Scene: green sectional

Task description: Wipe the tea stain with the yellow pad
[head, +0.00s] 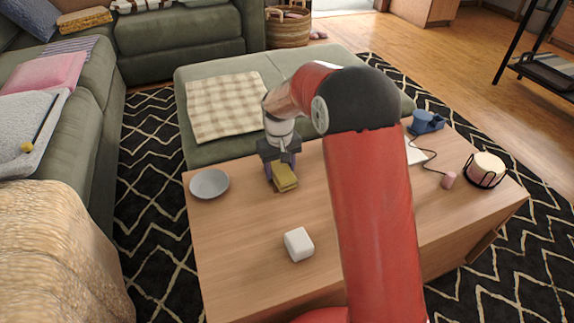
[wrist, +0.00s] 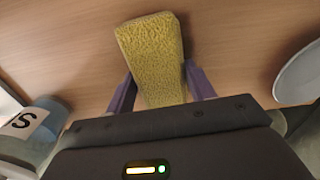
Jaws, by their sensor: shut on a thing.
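The yellow pad (head: 285,180) is a small rough-textured block. My gripper (head: 281,174) is shut on it, over the far left part of the wooden table (head: 245,220). In the wrist view, the pad (wrist: 152,55) sits between the two purple fingers of my gripper (wrist: 160,88) and sticks out past their tips. The pad is close to the tabletop; I cannot tell whether it touches. I see no tea stain on the visible wood; my arm and the pad hide part of the tabletop.
A white block (head: 298,244) lies nearer. A blue item (head: 425,121), a pink piece (head: 448,180) and a caged candle (head: 487,169) are at right. A green ottoman (head: 200,145) borders the far edge.

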